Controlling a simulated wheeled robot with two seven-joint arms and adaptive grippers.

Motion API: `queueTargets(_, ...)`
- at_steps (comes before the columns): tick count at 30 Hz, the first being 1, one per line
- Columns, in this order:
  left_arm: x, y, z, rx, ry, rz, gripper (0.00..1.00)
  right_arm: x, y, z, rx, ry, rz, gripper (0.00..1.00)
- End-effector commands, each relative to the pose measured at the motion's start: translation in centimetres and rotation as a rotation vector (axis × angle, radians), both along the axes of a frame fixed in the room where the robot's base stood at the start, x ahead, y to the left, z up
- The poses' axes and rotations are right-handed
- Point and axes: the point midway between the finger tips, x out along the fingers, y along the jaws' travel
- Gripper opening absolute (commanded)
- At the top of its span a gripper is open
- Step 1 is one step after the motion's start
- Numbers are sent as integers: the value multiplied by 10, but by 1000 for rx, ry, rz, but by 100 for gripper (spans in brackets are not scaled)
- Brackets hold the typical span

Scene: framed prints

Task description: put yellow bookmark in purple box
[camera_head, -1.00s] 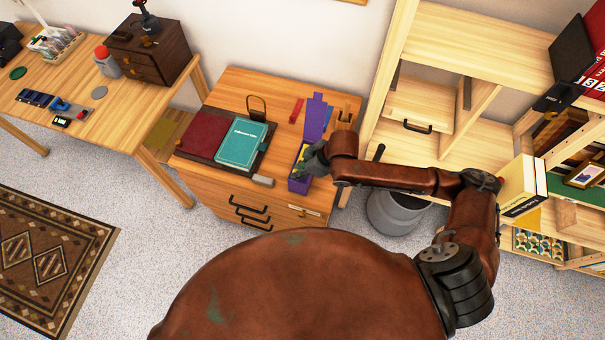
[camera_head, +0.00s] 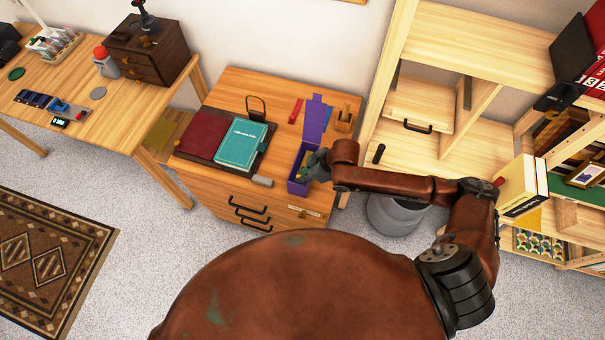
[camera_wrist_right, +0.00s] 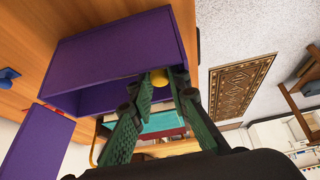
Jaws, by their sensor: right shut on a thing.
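The purple box (camera_head: 297,187) stands open near the front right of the small wooden cabinet, with its purple flap (camera_head: 315,118) spread behind it. Its purple wall also fills the upper left of the wrist view (camera_wrist_right: 115,50). My right gripper (camera_head: 312,168) is at the right side of the box opening. In the wrist view its green fingers (camera_wrist_right: 160,92) are closed around a small yellow thing, seemingly the yellow bookmark (camera_wrist_right: 158,77). Only a rounded yellow bit shows; the fingers hide the rest. I cannot tell how deep it sits in the box. My left gripper is out of view.
A teal book (camera_head: 241,144) and a dark red pad (camera_head: 203,134) lie left of the box. A small grey block (camera_head: 263,181) lies near the cabinet's front edge. A wooden holder (camera_head: 344,120) stands behind my right arm. A grey bin (camera_head: 395,215) is on the floor.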

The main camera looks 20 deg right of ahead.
Motion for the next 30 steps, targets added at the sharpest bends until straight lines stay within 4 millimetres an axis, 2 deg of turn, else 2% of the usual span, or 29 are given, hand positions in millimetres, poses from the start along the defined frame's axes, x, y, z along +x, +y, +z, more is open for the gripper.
queueTargets(8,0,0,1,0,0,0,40,1,0,-4,0,-3,1,0)
queueTargets(9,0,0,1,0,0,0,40,1,0,-5,0,-2,0,18)
queueTargets(16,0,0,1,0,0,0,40,0,0,-5,0,-2,0,33)
queueTargets(26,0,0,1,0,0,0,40,1,0,-3,1,-3,1,33)
queueTargets(30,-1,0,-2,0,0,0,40,0,-1,12,0,-6,3,33)
